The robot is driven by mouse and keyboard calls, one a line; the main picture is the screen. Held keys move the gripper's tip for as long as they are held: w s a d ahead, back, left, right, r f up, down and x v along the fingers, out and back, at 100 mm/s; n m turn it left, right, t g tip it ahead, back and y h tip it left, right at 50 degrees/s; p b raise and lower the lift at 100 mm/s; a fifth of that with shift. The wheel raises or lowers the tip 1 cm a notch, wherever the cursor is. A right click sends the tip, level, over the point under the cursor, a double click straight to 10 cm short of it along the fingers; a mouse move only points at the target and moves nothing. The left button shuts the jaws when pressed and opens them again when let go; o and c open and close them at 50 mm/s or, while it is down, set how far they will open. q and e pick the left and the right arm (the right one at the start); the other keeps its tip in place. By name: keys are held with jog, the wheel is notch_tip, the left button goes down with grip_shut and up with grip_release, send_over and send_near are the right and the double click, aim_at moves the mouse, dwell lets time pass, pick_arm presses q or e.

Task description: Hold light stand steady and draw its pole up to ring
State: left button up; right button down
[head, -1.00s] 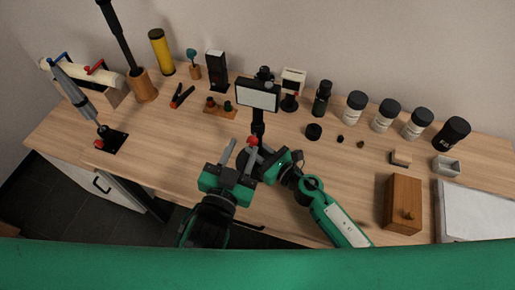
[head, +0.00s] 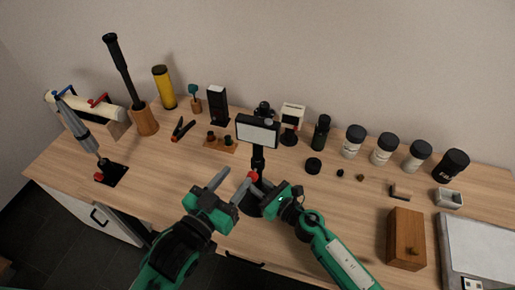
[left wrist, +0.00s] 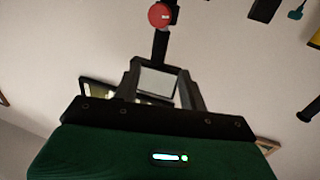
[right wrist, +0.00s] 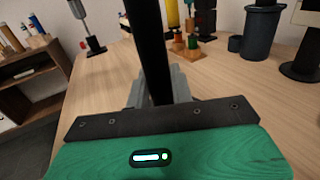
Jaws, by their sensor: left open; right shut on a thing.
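The light stand stands mid-table, with a light head and pale panel (head: 258,131) on a black pole (head: 258,160). A red knob (head: 253,176) sits low on the pole. My right gripper (head: 266,191) is shut on the stand's black pole, which also shows between its jaws in the right wrist view (right wrist: 150,50). My left gripper (head: 233,184) is open and empty, its fingers spread just left of the knob. In the left wrist view the knob (left wrist: 160,15) and panel (left wrist: 158,82) appear upside down. I cannot make out a ring on the pole. My grippers partly hide the stand's base.
Several dark-lidded jars (head: 384,149) stand at the back right. A wooden box (head: 405,238) is at the front right. A yellow cylinder (head: 164,87), a clamp (head: 182,129) and a black rod in a wooden holder (head: 144,119) are at the left.

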aim_at(255, 153)
pick_arm(q)
jog(key=x, duration=1.1)
jog(key=shift+c, duration=0.2)
